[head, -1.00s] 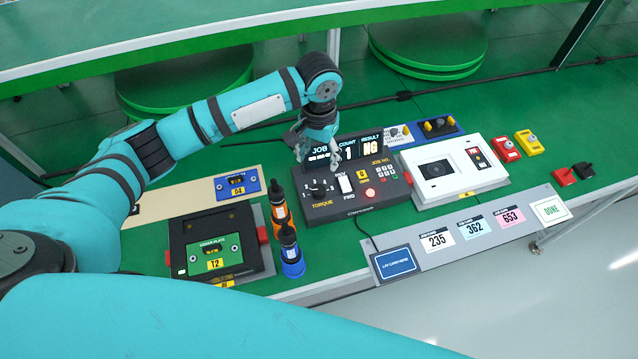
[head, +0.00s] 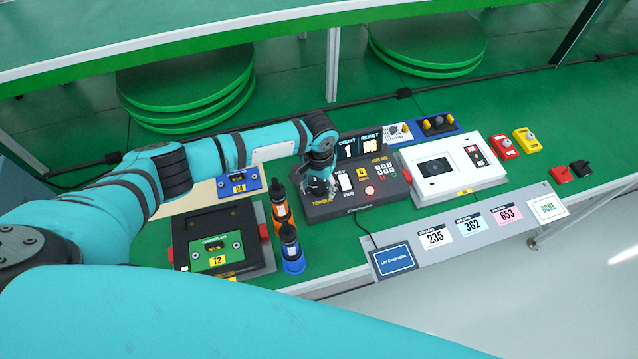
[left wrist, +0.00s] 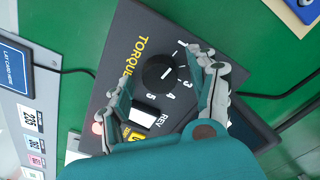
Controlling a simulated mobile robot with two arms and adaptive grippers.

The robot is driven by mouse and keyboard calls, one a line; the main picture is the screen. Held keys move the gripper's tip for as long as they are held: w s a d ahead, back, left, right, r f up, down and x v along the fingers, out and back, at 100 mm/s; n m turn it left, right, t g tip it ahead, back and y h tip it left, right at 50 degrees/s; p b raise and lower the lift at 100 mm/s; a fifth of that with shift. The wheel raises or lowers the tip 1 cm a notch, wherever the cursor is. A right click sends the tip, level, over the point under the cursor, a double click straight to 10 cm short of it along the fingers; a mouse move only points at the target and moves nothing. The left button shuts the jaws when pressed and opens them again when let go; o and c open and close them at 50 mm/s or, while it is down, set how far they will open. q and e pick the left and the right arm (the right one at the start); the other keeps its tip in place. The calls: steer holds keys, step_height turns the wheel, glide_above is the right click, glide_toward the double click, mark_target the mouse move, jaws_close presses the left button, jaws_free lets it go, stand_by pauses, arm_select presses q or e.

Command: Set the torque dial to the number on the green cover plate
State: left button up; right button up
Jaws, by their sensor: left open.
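The green cover plate (head: 200,258) sits in a black fixture at the left in the head view, with a yellow label that appears to read T2. The torque dial (left wrist: 158,74) is a round black knob with numbers around it in the left wrist view. A small white mark shows on it; I cannot tell for sure which number it points at. My left gripper (head: 320,188) is over the dial and hides it in the head view. In the left wrist view the open fingers of the gripper (left wrist: 165,72) stand on either side of the dial. My right gripper is not seen.
The control box (head: 349,206) carries a rocker switch, a red button and a display with count 1 and result NG. Cards lie along a grey front strip (head: 437,258).

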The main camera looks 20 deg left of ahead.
arm_select(q)
steer(key=c, duration=1.1)
steer(key=shift+c, duration=0.2)
steer(key=shift+m, duration=0.3)
steer(key=m+p, duration=0.1)
steer(key=m, duration=0.1)
steer(key=shift+m, duration=2.5)
steer(key=o, duration=1.1)
